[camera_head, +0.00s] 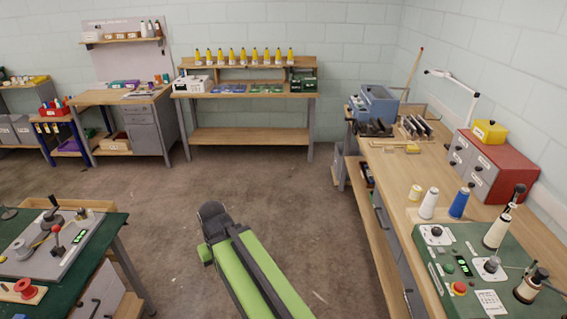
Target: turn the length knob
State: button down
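A green control panel (445,300) on the right bench carries a black knob (436,231) on a white plate, a grey knob (491,265), a small green-lit display (464,265) and a red button (459,288). A grey machine plate (35,262) on the left table has a black knob, a red-tipped lever (57,233) and another lit display. The labels are too small to read, so I cannot tell which knob is the length knob. My green arm reaches up from the bottom centre over the floor, apart from both tables. My gripper's fingers do not show.
Thread cones, one white (429,204) and one blue (460,203), stand behind the green panel. A red cabinet (507,165) and blue box (378,103) sit farther back. A shelved bench (246,133) stands at the back wall. The floor (170,210) between the tables is clear.

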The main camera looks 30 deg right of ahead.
aim_at(437, 232)
jog(key=z, duration=1.65)
jog(key=k, duration=1)
jog(key=z, duration=1)
jog(key=k, duration=0.75)
jog(key=u, duration=0.2)
jog(key=i, duration=0.75)
jog(key=z, duration=0.15)
